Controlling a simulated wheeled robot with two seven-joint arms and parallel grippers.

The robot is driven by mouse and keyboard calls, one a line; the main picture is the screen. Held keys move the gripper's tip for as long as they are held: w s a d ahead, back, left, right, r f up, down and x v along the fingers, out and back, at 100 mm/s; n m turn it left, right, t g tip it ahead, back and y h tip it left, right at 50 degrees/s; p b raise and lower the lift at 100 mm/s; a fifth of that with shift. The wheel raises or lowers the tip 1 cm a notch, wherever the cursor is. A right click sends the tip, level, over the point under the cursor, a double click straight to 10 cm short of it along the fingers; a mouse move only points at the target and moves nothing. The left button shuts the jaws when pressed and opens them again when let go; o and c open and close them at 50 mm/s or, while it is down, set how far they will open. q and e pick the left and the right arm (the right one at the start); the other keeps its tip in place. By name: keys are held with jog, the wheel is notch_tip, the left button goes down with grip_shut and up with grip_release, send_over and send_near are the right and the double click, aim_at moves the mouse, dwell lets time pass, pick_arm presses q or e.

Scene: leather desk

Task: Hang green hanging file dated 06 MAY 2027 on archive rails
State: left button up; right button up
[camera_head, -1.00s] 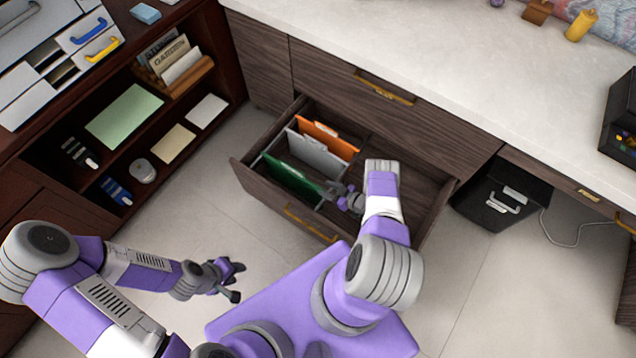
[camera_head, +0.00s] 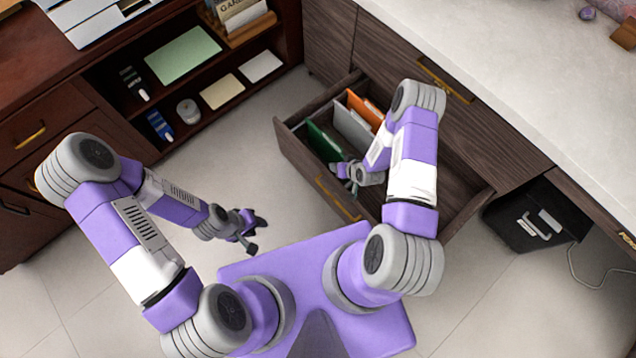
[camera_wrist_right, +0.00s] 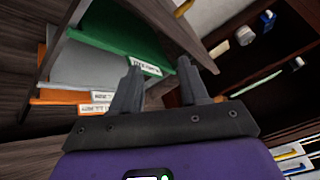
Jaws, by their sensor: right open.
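The green hanging file (camera_head: 325,143) is in the open drawer (camera_head: 365,207), at its left front end, in front of a grey file (camera_head: 352,128) and an orange file (camera_head: 365,105). In the right wrist view the green file (camera_wrist_right: 112,48) has a white label (camera_wrist_right: 146,68) on its edge; its date is too small to read. My right gripper (camera_wrist_right: 158,66) is open, its fingers on either side of the label's end. I cannot tell whether they touch the file. My left gripper (camera_head: 254,232) hangs open and empty over the floor. The rails cannot be made out clearly.
Shelves at the left hold a green sheet (camera_head: 183,55), smaller cards (camera_head: 222,92) and a wooden file holder (camera_head: 245,25). A pale countertop (camera_head: 500,60) lies above the drawer. A black bin (camera_head: 537,215) stands right of it. The floor left of the drawer is clear.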

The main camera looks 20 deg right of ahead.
jog(key=s+a+r+g+y, duration=0.2)
jog(key=s+a+r+g, duration=0.4)
jog(key=s+a+r, duration=0.5)
jog(key=s+a, duration=0.2)
jog(key=s, duration=0.1)
jog(key=shift+s+a+r+m, duration=0.25)
jog(key=shift+s+m, duration=0.1)
jog(key=shift+m, duration=0.05)
notch_tip(320, 180, up, 5)
jog(key=p, duration=0.5)
jog(key=shift+r, duration=0.15)
